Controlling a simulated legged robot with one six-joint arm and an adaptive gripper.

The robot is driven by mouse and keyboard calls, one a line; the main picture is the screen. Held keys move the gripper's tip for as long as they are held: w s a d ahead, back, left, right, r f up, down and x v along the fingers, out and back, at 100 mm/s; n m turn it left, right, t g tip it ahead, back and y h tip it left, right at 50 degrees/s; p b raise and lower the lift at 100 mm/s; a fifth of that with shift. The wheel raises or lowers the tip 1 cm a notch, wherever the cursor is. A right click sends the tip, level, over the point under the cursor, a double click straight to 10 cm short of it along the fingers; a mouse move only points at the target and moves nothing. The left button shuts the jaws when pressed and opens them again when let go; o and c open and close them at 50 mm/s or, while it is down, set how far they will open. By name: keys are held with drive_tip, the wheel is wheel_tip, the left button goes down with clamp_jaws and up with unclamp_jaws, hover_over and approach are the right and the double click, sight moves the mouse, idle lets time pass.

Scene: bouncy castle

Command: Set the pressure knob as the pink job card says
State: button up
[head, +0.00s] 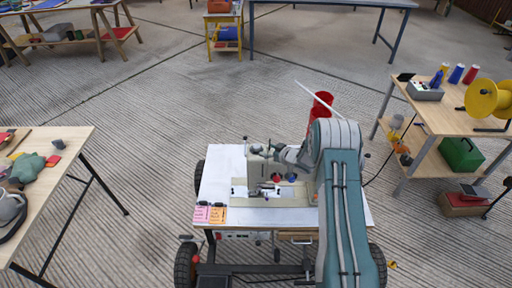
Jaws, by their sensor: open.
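A beige sewing machine (258,165) stands on the white-topped wheeled table (222,165) in the middle. The pink job card (201,214) lies at the table's front left corner, left of an orange card (217,215); the writing is too small to read. A small red knob-like part (277,178) and a blue one (291,177) show at the machine's front; I cannot tell which part is the pressure knob or how it is set. My gripper (284,154) is open, close to the machine's upper right side. My arm hides the table's right part.
A cluttered wooden table (62,150) is at left. A bench (447,115) with a yellow reel (483,98) is at right. Ribbed floor between them is clear.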

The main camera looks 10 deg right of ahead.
sight(259, 147)
drive_tip(key=x, duration=0.7)
drive_tip(key=shift+w, duration=0.15)
clamp_jaws()
